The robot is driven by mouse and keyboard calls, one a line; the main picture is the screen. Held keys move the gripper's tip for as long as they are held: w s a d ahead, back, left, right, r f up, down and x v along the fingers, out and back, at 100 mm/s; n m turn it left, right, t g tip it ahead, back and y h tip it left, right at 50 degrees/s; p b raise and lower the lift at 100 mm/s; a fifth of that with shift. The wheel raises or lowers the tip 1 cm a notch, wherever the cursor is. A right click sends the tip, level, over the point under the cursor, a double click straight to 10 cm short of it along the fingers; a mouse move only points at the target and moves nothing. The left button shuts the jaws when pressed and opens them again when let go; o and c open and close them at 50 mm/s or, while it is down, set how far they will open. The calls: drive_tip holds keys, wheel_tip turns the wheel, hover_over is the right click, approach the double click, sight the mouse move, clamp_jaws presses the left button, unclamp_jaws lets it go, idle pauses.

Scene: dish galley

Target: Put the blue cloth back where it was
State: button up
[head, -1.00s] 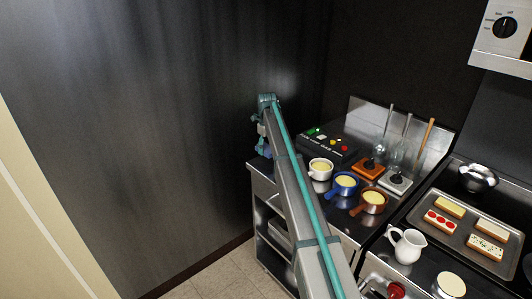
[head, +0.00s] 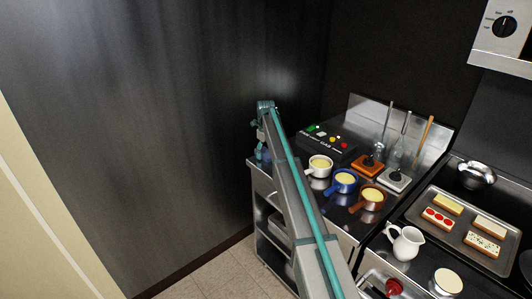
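My gripper (head: 260,137) is at the far left end of the steel counter (head: 258,176), close to the dark wall. My own arm covers most of it, and its fingers are too small to tell open from shut. A small bluish patch (head: 263,154) shows just below it at the counter's left end. It may be the blue cloth, but I cannot tell its shape or whether the gripper touches it. No other blue cloth shows.
A black control box (head: 322,142) stands behind white (head: 319,167), blue (head: 345,182) and brown (head: 371,198) pans. A white jug (head: 405,243) and a tray of food slabs (head: 429,236) are at the right. Open floor (head: 218,277) lies left of the counter.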

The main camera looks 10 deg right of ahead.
sight(266, 153)
drive_tip(key=shift+o, duration=0.2)
wheel_tip(266, 153, up, 12)
drive_tip(key=b, duration=0.3)
drive_tip(key=shift+r, duration=0.2)
idle(0.4)
